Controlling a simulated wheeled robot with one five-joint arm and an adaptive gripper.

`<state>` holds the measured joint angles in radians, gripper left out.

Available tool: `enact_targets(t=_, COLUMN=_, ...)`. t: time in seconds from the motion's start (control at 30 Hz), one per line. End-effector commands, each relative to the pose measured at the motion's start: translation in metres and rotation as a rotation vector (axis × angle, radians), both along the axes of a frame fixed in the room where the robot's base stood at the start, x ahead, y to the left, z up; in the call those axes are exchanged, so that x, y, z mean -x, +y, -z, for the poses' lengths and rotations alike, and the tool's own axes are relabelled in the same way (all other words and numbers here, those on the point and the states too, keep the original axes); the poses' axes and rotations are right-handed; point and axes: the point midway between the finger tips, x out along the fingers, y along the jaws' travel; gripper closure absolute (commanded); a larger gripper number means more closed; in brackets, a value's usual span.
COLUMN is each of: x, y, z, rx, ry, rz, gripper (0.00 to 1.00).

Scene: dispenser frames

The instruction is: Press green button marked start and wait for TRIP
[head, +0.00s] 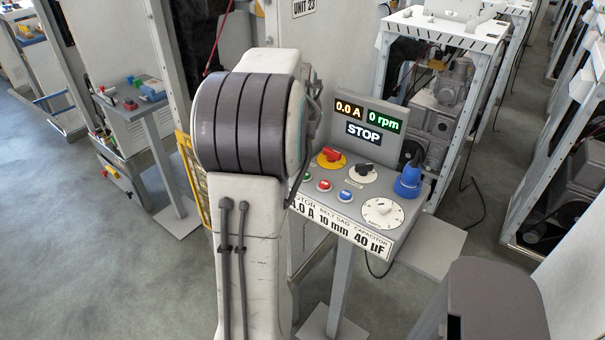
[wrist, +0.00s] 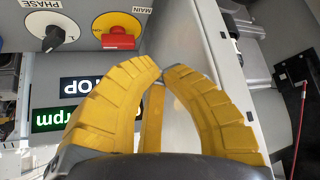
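The control panel (head: 352,240) stands just right of my arm in the head view. A small green button (head: 306,177) sits at its left edge, partly beside my arm; its marking is too small to read. A red button (head: 324,185) and a blue button (head: 345,195) are to its right. The display (head: 364,130) reads 0.0 A, 0 rpm and STOP. My gripper (wrist: 161,77) shows in the wrist view with its yellow fingertips together and nothing between them. It is hidden behind my arm in the head view. The green button is not seen in the wrist view.
A machine frame (head: 440,90) stands behind. Open floor (head: 130,270) lies left.

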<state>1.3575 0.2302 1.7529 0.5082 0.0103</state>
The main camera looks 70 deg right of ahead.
Motion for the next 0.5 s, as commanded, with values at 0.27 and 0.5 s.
enact_targets(t=0.27, x=0.0, y=0.0, z=0.005, rx=0.0, ry=0.0, rz=-0.001, gripper=1.0)
enact_targets(t=0.5, x=0.0, y=0.001, z=0.02, rx=-0.002, ry=0.0, rz=-0.001, gripper=1.0)
